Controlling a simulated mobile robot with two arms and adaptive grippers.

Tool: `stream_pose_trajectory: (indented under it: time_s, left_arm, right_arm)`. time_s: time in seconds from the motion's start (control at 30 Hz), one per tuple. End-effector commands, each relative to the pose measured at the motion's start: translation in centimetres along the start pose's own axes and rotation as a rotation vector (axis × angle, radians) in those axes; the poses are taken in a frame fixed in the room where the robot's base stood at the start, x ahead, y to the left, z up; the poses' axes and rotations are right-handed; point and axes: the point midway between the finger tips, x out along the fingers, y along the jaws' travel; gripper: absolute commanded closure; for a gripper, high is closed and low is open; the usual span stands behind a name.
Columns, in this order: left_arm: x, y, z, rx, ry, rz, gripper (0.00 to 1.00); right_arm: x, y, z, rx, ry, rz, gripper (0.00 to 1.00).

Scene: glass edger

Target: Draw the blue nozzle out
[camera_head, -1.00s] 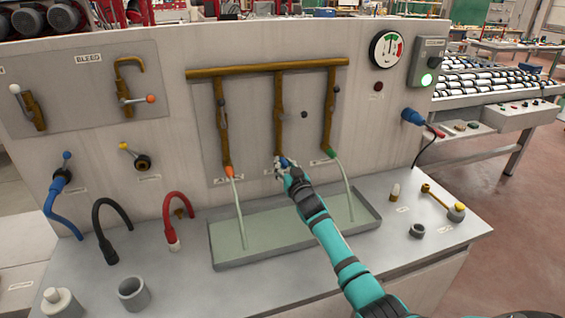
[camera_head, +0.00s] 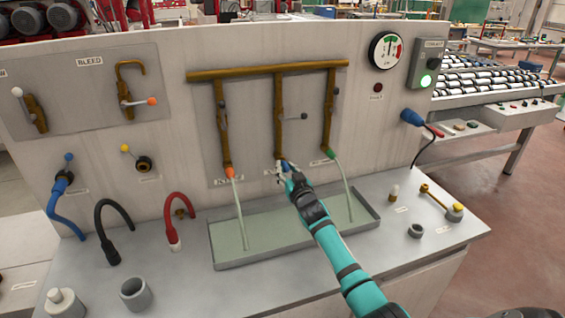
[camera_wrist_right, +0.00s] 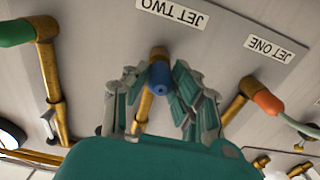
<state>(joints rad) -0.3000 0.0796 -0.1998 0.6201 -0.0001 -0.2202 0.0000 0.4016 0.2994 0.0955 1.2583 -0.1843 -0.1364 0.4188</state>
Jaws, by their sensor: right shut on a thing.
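The small blue nozzle (camera_head: 285,166) is at the lower end of the middle brass pipe (camera_head: 279,120) on the panel. My right gripper (camera_head: 287,173) is shut on it. In the right wrist view the blue nozzle (camera_wrist_right: 160,77) sits between the gripper's fingers (camera_wrist_right: 160,98), in front of the brass pipe end, below the JET TWO label. I cannot tell whether the nozzle and pipe are touching. My left gripper is not in view.
An orange nozzle (camera_head: 229,172) and a green nozzle (camera_head: 330,153) are on the pipes either side, each with a pale stream running to the shallow tray (camera_head: 225,262). Hoses (camera_head: 113,222) and a grey cup (camera_head: 134,294) stand left; small parts lie right.

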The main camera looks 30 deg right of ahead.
Motion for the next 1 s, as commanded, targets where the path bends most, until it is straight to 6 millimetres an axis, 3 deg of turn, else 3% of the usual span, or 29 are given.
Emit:
stream_pose_trajectory:
  time_s: [0.6, 1.0]
  left_arm:
    - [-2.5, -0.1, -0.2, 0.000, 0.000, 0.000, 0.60]
    - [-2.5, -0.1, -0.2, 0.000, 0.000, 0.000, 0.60]
  right_arm:
    - [-3.1, 0.0, -0.2, -0.001, 0.000, 0.000, 1.00]
    - [-3.4, 0.0, -0.1, -0.001, 0.001, 0.000, 1.00]
